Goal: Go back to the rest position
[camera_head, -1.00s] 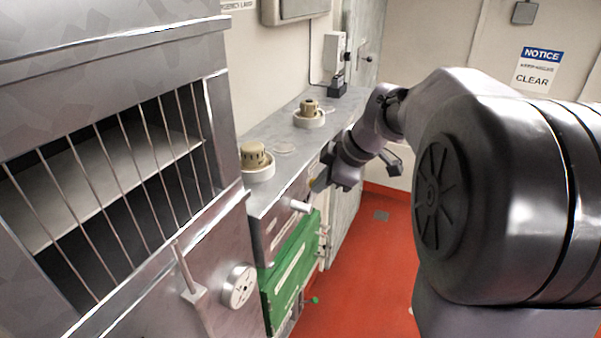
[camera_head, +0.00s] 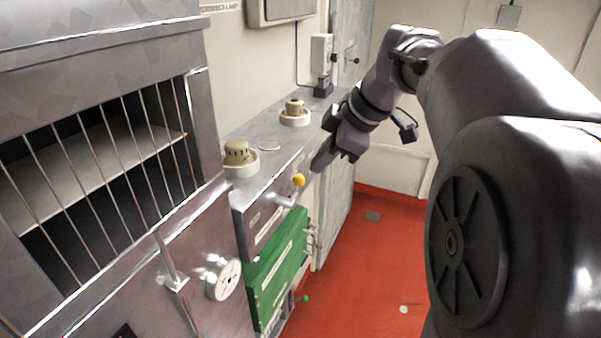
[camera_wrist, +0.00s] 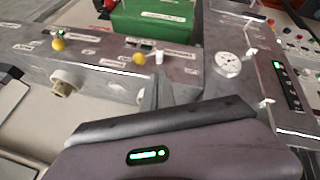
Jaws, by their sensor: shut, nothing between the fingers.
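My gripper (camera_head: 322,163) shows in the head view at the end of my raised arm, to the right of the cabinet row and close to the yellow knob (camera_head: 298,180). It is shut and holds nothing. In the wrist view, the fingers of my gripper (camera_wrist: 158,88) point toward the cabinet's grey panel (camera_wrist: 105,64), with a gap that I cannot judge. The panel carries yellow knobs, including one (camera_wrist: 139,58) near the fingers.
A barred grey cabinet (camera_head: 190,100) with a round dial (camera_head: 224,279) stands at the left. Beyond it are a green panel (camera_head: 277,262) and two tan-capped fittings, one (camera_head: 237,152) nearer. Red floor (camera_head: 370,270) lies open at the right.

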